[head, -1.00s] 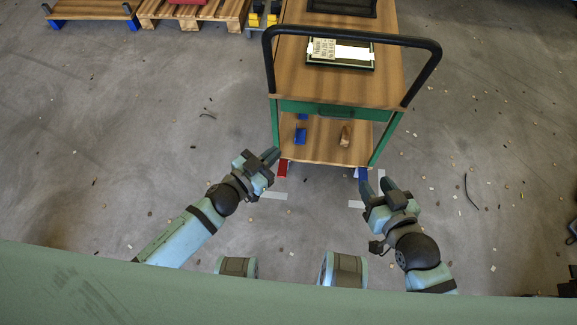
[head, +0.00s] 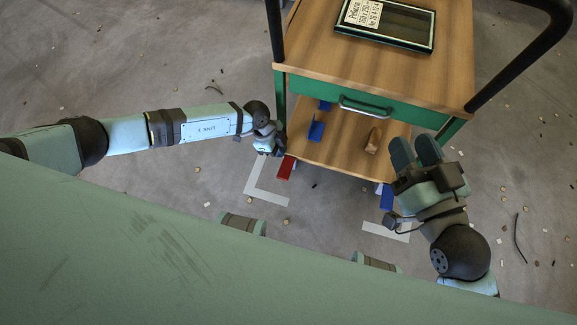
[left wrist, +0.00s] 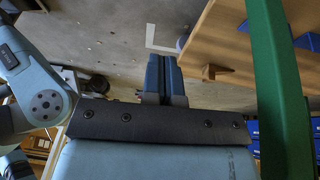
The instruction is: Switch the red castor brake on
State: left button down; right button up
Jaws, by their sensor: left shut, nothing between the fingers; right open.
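The red castor brake (head: 286,168) is a small red pedal at the near left foot of the trolley (head: 300,78). My left gripper (head: 270,149) is shut and empty, beside the left trolley leg, just above and left of the red pedal. I cannot tell whether it touches the pedal. In the left wrist view its blue fingers (left wrist: 161,75) lie together with nothing between them; the red pedal does not show there. My right gripper (head: 414,151) is open and empty, above the blue castor brake (head: 387,197) at the near right foot.
A green trolley post (left wrist: 278,90) stands close on the right in the left wrist view. The lower shelf (head: 335,150) carries a blue part (head: 317,130) and a brown block (head: 373,141). A dark-framed glass panel (head: 388,22) lies on top. The floor to the left is mostly clear.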

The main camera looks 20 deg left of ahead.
aim_at(285, 173)
pick_arm(q)
jog(key=shift+w+a+f+y, duration=0.3)
jog(key=shift+w+a, duration=0.15)
jog(key=shift+a, duration=0.1)
jog(key=shift+w+a+f+y, duration=0.2)
jog(key=shift+w+a+f, duration=0.1)
jog(key=shift+w+a, duration=0.15)
pick_arm(e)
jog(key=shift+w, duration=0.2)
pick_arm(q)
jog(key=shift+s, duration=0.1)
pick_arm(e)
jog(key=shift+f, duration=0.1)
